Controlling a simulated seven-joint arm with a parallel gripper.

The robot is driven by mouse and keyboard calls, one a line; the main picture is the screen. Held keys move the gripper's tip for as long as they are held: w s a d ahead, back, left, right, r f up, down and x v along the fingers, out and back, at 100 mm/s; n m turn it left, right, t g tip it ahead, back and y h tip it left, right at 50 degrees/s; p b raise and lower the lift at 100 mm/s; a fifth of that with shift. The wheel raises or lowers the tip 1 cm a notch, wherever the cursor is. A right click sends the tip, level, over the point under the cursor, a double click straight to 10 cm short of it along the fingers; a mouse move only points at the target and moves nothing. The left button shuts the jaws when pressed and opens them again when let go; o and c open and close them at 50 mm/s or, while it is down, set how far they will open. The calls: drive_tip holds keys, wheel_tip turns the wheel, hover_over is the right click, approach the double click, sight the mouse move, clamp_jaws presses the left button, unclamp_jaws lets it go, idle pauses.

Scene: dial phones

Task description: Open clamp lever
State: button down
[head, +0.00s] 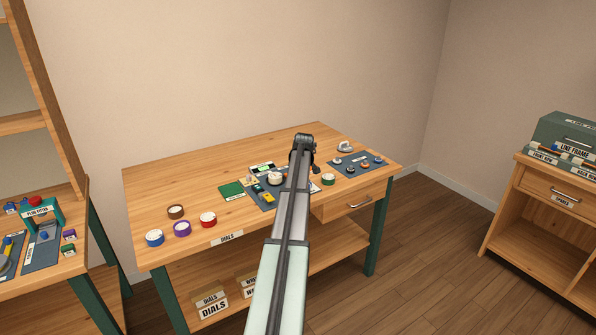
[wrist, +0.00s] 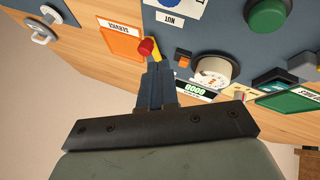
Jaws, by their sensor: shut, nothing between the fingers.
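In the wrist view, a small lever with a red rounded end (wrist: 147,47) and a yellow part stands beside an orange panel and the blue-grey mat. I take it to be the clamp lever, but cannot be sure. My gripper (wrist: 158,66) is shut and empty, its dark fingertips just below the red end; I cannot tell if they touch it. In the head view my arm (head: 290,215) reaches over the table, and it hides the fingertips and the lever area.
A white dial (wrist: 214,70) with a green display and a green round knob (wrist: 268,15) stand close to the fingers. A second mat (head: 345,172) with small parts lies right. The table's back left is clear.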

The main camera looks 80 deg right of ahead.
drive_tip(key=shift+s+v, duration=0.15)
drive_tip(key=shift+v, duration=0.9)
drive_tip(key=shift+s+v, duration=0.15)
drive_tip(key=shift+v, duration=0.9)
drive_tip(key=shift+d, duration=0.15)
